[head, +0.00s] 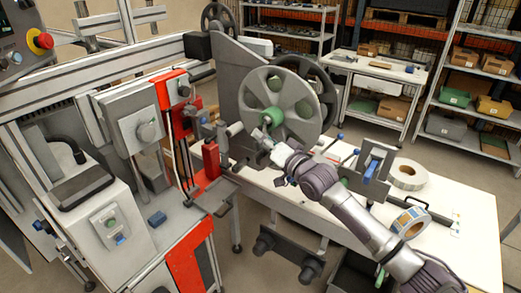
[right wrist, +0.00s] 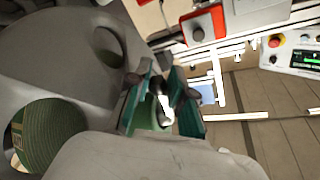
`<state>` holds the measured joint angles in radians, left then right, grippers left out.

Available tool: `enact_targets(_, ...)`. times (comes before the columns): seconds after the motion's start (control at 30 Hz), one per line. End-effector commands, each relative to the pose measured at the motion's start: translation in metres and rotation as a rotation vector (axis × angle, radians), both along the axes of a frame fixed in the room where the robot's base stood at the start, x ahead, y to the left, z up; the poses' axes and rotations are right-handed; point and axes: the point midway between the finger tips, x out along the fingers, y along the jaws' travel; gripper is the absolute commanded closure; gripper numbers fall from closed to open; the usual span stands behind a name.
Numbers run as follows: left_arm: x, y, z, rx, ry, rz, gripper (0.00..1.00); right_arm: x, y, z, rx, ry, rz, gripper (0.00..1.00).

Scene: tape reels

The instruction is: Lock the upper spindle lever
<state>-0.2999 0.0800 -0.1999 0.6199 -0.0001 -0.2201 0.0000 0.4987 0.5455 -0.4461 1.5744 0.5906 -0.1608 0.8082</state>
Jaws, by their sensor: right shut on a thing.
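The grey reel (right wrist: 55,75) fills the left of that view, with a green core (right wrist: 48,135). My left gripper does not show.
The white table (head: 460,255) holds a label roll (head: 410,222) and a paler roll (head: 407,174) at the right. A blue-handled bracket (head: 374,172) stands beside my right arm. The red and grey machine (head: 185,150) stands close at the left.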

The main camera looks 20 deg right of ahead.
Motion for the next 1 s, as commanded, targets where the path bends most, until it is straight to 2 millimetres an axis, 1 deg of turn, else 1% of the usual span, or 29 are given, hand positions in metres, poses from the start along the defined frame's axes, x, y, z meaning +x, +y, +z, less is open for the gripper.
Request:
enact_targets(0.03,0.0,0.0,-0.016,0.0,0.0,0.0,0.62,0.003,-0.005,-0.003,-0.031,-0.037,-0.005,1.0)
enact_targets(0.13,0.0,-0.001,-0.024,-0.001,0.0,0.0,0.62,0.005,-0.007,0.0,-0.083,-0.076,-0.005,1.0)
enact_targets(0.27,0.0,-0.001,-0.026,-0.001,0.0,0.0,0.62,0.006,-0.009,0.004,-0.112,-0.1,-0.005,1.0)
enact_targets(0.53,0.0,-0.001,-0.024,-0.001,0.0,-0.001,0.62,0.006,-0.009,0.006,-0.112,-0.101,-0.005,1.0)
enact_targets(0.57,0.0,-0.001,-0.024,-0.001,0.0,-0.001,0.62,0.006,-0.009,0.007,-0.111,-0.102,-0.006,0.75)
enact_targets(0.7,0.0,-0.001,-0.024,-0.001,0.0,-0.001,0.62,0.006,-0.009,0.006,-0.112,-0.1,-0.005,0.52)
enact_targets(1.0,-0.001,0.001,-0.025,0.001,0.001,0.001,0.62,0.004,-0.007,0.002,-0.114,-0.094,-0.002,0.51)
